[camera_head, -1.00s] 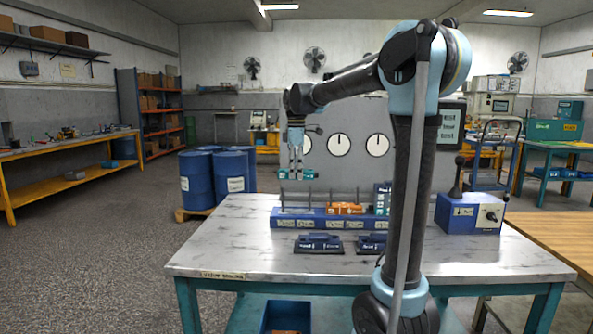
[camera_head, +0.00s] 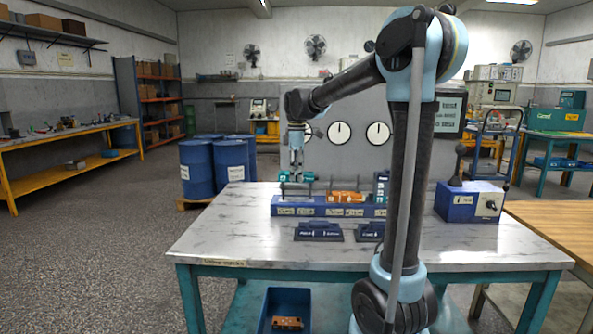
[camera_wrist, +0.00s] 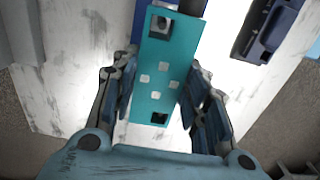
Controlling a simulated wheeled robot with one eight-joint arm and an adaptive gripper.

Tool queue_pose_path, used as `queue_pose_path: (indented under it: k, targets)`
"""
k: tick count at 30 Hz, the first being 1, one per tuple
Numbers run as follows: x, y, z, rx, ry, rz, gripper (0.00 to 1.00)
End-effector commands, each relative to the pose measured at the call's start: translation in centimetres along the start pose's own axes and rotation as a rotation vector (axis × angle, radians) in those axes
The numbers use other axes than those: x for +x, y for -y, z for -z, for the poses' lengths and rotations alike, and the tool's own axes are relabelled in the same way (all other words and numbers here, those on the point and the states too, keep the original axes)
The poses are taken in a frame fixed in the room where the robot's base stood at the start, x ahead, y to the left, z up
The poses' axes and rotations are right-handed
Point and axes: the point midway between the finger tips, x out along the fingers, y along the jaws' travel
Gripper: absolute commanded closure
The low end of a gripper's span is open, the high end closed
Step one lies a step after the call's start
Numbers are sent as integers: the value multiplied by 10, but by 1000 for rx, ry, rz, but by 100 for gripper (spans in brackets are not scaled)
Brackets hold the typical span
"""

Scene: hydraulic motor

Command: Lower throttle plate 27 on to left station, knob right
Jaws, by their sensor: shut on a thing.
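My gripper (camera_head: 297,170) is shut on a teal plate (camera_head: 308,183) and holds it over the left end of the blue base (camera_head: 330,211). In the wrist view the plate (camera_wrist: 152,95) lies between the fingers of my gripper (camera_wrist: 155,100). Its face has several pale square ports, with a dark opening near each end. In the head view the plate is roughly level, a little above the base among thin upright rods. I cannot tell whether the rods pass through it. The knob and the plate's number cannot be made out.
Orange blocks (camera_head: 345,197) stand mid-base, and a dark and teal stack (camera_head: 382,186) stands at its right. Dark blue units (camera_head: 318,231) lie in front on the table (camera_head: 240,225). A blue lever box (camera_head: 470,201) stands to the right. The table's left front is clear.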

Motion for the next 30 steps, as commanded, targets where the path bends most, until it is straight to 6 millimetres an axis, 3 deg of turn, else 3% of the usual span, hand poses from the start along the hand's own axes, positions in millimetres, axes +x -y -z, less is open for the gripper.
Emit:
queue_pose_path:
  k: [30]
  targets:
    - [55,0,2,-2,0,0,100]
